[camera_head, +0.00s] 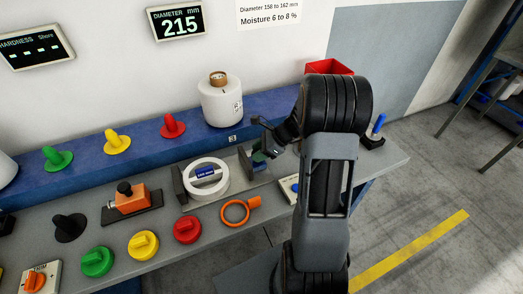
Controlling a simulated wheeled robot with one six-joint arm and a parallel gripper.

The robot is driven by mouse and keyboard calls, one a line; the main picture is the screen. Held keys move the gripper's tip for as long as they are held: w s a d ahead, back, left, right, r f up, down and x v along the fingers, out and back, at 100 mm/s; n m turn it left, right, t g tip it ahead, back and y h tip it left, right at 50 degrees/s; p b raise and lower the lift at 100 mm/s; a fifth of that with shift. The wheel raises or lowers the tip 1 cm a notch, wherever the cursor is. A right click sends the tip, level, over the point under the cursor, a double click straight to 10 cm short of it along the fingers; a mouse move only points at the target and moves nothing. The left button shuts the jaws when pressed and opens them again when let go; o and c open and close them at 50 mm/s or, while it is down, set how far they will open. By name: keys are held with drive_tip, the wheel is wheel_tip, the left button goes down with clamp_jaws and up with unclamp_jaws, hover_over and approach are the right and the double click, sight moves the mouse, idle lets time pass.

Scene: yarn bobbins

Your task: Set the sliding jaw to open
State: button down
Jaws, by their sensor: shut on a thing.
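The measuring fixture has a dark fixed jaw (179,184) on the left and a sliding jaw (246,162) on the right, on a light base plate. A white ring-shaped bobbin (205,180) with a dark blue label lies between the two jaws; a gap shows between it and the sliding jaw. My gripper (261,150) is at the right side of the sliding jaw, shut on its grip part. The arm and the small size partly hide the contact.
A diameter display (178,22) reads 215 mm. An orange ring gauge (236,211) lies in front of the fixture. A white yarn bobbin (221,102) stands on the blue shelf behind. Coloured knobs line the bench to the left. A blue-handled lever (377,127) stands right of my arm.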

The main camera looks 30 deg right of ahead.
drive_tip(key=shift+w+d, duration=0.1)
drive_tip(key=c, duration=0.9)
unclamp_jaws()
drive_tip(key=shift+d, duration=0.15)
drive_tip(key=shift+o, duration=0.9)
drive_tip(key=v, duration=1.3)
drive_tip(key=shift+s+d+r+b, duration=0.15)
drive_tip(key=shift+s+r+b, duration=0.05)
drive_tip(key=shift+r+b, duration=0.1)
